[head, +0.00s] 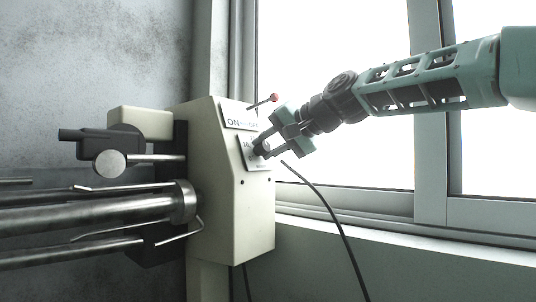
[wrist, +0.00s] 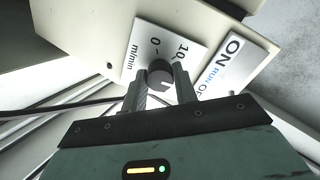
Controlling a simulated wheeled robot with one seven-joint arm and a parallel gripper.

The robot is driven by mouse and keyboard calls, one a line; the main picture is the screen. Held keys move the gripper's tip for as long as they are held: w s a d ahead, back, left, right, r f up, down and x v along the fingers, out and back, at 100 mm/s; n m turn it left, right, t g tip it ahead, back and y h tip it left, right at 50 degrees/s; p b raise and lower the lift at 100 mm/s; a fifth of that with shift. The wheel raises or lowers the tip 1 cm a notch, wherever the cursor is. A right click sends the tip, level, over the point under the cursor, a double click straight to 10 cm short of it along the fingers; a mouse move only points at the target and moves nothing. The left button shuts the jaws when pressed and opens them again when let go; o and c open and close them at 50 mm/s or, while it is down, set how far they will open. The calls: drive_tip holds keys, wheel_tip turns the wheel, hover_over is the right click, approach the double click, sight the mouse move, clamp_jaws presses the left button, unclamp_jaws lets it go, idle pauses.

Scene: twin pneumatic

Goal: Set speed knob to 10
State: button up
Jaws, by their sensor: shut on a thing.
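The speed knob (wrist: 159,74) is a small dark round knob on a white plate (wrist: 150,50) marked 0, 10 and m/min in the wrist view. My gripper (wrist: 158,80) has one finger on each side of the knob and is shut on it. In the head view my gripper (head: 264,146) reaches from the right to the same plate (head: 247,158) on the cream machine housing (head: 230,205). The knob is mostly hidden there by the fingers. I cannot tell which mark the knob points to.
Above the knob plate is an ON/RUN/OFF plate (head: 239,117) with a red-tipped lever (head: 274,97) beside it. Metal rods and a cylinder (head: 95,213) extend left from the housing. A black cable (head: 330,215) hangs below my arm, before the window wall.

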drive_tip(key=n+b, duration=0.3)
drive_tip(key=n, duration=0.3)
drive_tip(key=shift+f, duration=0.2)
drive_tip(key=n+b, duration=0.1)
drive_tip(key=n, duration=0.4)
drive_tip(key=shift+r+n, duration=0.1)
drive_tip(key=shift+n, duration=0.3)
drive_tip(key=o, duration=1)
drive_tip(key=shift+c, duration=0.2)
drive_tip(key=shift+r, duration=0.1)
drive_tip(key=b+v, duration=0.4)
drive_tip(key=v, duration=1.3)
drive_tip(key=shift+s, duration=0.15)
